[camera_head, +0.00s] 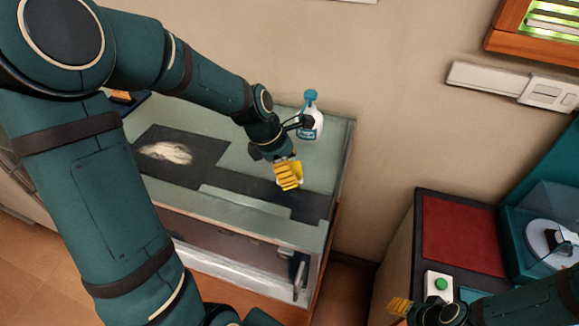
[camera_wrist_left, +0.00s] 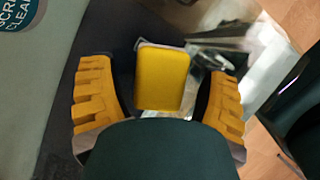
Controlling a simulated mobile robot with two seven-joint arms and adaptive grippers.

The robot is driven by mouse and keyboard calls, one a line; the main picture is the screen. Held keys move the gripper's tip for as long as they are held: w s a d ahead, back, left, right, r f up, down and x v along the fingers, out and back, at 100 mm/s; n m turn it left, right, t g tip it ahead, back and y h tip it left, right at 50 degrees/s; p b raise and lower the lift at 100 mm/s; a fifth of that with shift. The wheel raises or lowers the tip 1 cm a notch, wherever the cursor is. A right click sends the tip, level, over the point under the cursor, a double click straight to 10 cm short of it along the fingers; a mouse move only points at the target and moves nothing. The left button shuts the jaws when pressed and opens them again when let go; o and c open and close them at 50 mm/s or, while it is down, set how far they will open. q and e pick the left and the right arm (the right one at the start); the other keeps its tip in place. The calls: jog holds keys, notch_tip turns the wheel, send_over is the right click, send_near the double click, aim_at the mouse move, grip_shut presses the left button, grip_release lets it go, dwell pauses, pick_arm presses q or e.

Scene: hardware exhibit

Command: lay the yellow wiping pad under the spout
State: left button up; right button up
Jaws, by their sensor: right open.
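The yellow wiping pad (camera_wrist_left: 163,78) is between the two yellow-ridged fingers of my left gripper (camera_wrist_left: 158,90) in the left wrist view. In the head view the pad (camera_head: 298,169) shows partly behind the fingers of my left gripper (camera_head: 288,176), over the right part of the counter. I cannot make out a spout for certain. My right gripper (camera_head: 401,306) is open at the bottom, left of a green button box; its arm is cut off by the frame edge.
A white spray bottle (camera_head: 311,118) with a teal top stands behind my left gripper on the counter (camera_head: 235,158). A pale heap (camera_head: 167,152) lies on the counter's dark area. At right are a red panel (camera_head: 462,236), a green button (camera_head: 441,284) and a teal machine (camera_head: 520,217).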

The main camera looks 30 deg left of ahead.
pick_arm(q)
jog(key=shift+a+r, duration=0.1)
jog(key=shift+r, duration=0.4)
jog(key=p+v, duration=0.1)
jog(key=v, duration=1)
jog(key=shift+r+p, duration=0.2)
jog(key=shift+p, duration=0.2)
jog(key=shift+s, duration=0.1)
